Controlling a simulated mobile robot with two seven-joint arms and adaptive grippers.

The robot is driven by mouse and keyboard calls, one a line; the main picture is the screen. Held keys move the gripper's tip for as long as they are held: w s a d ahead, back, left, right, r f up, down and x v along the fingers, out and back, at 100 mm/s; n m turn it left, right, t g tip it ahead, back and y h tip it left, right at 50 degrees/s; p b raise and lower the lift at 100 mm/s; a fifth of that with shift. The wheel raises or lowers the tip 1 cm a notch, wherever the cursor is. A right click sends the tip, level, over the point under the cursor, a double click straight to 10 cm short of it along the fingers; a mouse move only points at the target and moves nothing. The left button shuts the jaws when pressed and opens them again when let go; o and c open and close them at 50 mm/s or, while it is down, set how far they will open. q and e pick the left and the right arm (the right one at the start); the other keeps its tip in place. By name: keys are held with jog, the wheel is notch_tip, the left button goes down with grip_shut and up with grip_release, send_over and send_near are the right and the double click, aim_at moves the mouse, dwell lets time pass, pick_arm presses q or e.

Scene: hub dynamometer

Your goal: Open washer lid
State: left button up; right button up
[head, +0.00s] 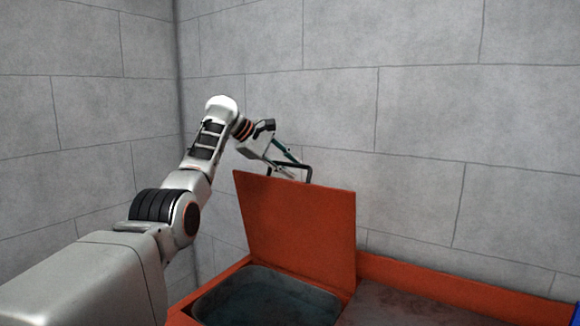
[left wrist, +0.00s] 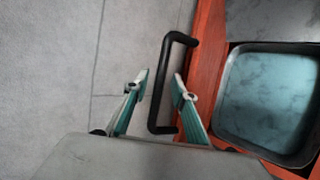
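The orange washer lid (head: 297,225) stands raised, close to upright, above the open dark basin (head: 265,300). Its black handle (head: 292,166) is at the top edge. In the left wrist view the handle (left wrist: 161,85) shows as a black bar beside the orange lid (left wrist: 207,50), with the basin (left wrist: 270,100) to the right. My left gripper (head: 297,170) is at the handle, behind the lid's top edge. Its fingers (left wrist: 160,88) are spread, with the handle bar between them in the picture and gaps on both sides. My right gripper is not in view.
The orange washer body (head: 440,285) extends right, with a grey flat top (head: 400,308) beside the basin. Grey block walls (head: 400,90) stand close behind and to the left, forming a corner. A blue thing (head: 576,314) shows at the right edge.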

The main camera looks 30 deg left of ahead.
pick_arm(q)
jog(key=v, duration=1.2)
dwell(0.5)
